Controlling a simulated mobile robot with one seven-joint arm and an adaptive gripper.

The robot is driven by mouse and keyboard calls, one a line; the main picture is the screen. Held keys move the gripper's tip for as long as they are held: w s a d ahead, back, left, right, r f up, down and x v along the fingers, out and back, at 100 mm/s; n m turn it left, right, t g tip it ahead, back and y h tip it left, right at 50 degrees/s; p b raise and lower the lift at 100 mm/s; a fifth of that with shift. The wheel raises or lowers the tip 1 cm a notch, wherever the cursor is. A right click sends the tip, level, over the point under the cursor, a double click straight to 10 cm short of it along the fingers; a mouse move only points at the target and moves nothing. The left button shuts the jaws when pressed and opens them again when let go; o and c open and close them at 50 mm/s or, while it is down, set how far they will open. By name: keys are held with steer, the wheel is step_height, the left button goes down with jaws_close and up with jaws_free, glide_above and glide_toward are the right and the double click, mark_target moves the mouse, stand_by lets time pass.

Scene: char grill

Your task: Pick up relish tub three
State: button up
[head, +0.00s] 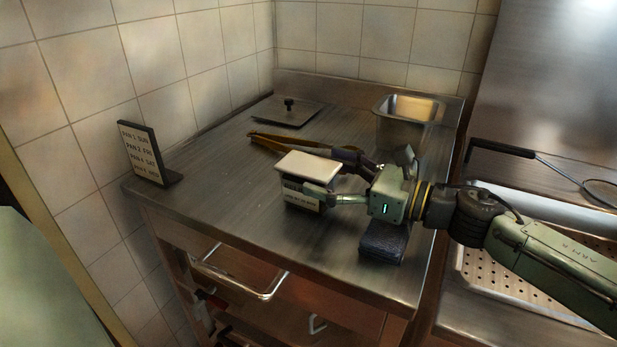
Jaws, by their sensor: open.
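A tub with a pale, flat lid (309,164) stands upright on the steel counter, left of my gripper. Its dark sides carry pale labels, but the writing is too small to read, so I cannot tell its number. It is the only such tub in view. My gripper (322,176) is open, reaching in from the right. One finger lies along the tub's near side, and the other shows behind the lid. I cannot tell whether either finger touches the tub. The tub's right side is partly hidden by the gripper.
Wooden-looking tongs (285,143) lie behind the tub. A flat lid with a knob (289,110) and a steel pan (400,130) stand farther back. A dark folded cloth (382,246) lies below my gripper. A pan-and-day sign (143,155) stands left.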

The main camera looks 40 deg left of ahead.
mark_target(283, 159)
steer(key=p+x, duration=0.1)
steer(key=x, duration=0.3)
steer(key=shift+r, duration=0.2)
steer(key=shift+a+f, duration=0.1)
steer(key=shift+c, duration=0.4)
steer(key=c, duration=1.4)
steer(key=shift+c, duration=0.2)
